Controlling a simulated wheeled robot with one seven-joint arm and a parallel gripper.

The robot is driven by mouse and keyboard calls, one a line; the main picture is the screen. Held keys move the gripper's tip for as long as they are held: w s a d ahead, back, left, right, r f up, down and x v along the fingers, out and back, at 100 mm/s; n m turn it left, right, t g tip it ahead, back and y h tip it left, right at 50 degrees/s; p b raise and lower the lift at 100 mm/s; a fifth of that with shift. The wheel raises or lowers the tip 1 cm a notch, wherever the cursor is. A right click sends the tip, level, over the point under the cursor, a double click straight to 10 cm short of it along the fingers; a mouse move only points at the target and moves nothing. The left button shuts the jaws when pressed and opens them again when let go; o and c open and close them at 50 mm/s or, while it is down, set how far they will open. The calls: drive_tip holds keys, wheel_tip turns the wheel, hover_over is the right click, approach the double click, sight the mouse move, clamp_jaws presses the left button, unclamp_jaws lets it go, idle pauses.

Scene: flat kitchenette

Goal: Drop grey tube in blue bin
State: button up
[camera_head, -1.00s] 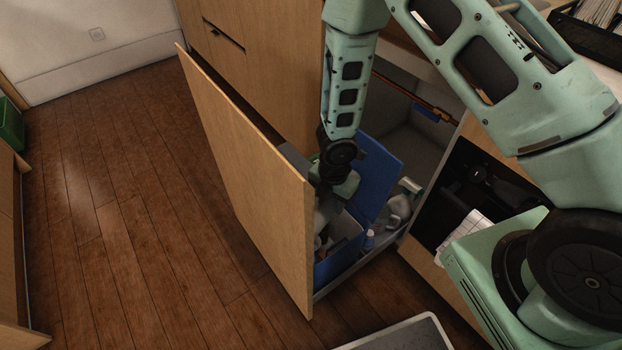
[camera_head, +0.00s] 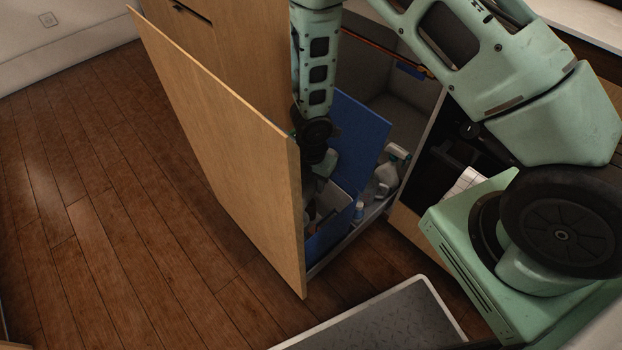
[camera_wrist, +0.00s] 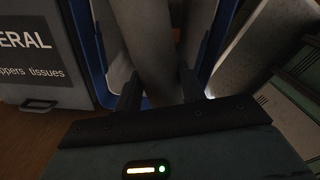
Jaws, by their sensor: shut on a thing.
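The grey tube (camera_wrist: 148,40) is a pale, smooth cylinder between my gripper's fingers in the wrist view. My gripper (camera_wrist: 158,85) is shut on it. The blue bin (camera_head: 328,238) stands inside the pulled-out drawer, with its blue lid (camera_head: 360,145) raised behind it. In the wrist view, the blue rim (camera_wrist: 88,55) runs along both sides of the tube, so the tube is over or inside the bin opening; how deep it sits I cannot tell. In the head view, the fingertips and tube are not clearly visible.
The wooden drawer front (camera_head: 225,150) stands close left of my gripper. A grey bin with a dark label (camera_wrist: 35,50) is beside the blue rim. A white spray bottle (camera_head: 388,172) stands right of the bin. The wooden floor (camera_head: 110,210) is clear.

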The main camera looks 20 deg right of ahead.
sight(311, 179)
drive_tip(key=o, duration=1.1)
wheel_tip(311, 179, up, 18)
drive_tip(key=p, duration=0.7)
drive_tip(key=shift+f, duration=0.25)
